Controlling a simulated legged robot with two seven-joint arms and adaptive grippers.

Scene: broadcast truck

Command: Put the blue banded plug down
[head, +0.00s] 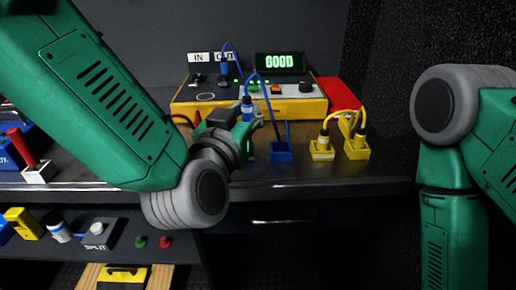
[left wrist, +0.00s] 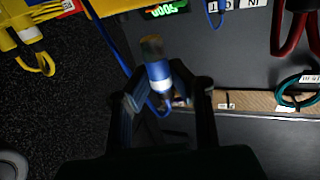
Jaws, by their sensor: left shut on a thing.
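The blue banded plug (head: 247,106) is upright in my left gripper (head: 250,124), above the desk. In the left wrist view the plug (left wrist: 157,76) shows blue with a pale band and a dark, brassy end, between the two fingers of the left gripper (left wrist: 166,92). A blue cable arches from the plug's top and comes down at a blue block (head: 281,150) on the desk, just right of the gripper. The plug's lower end is hidden by the gripper in the head view. My right gripper is out of view; only its arm shows at the right.
A yellow-sided tester (head: 250,108) with a lit GOOD display (head: 279,61) stands behind. Another blue plug (head: 224,68) is at its OUT label. Yellow blocks with cabled plugs (head: 321,151) stand right of the blue block. The desk (head: 330,184) is clear in front of them.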

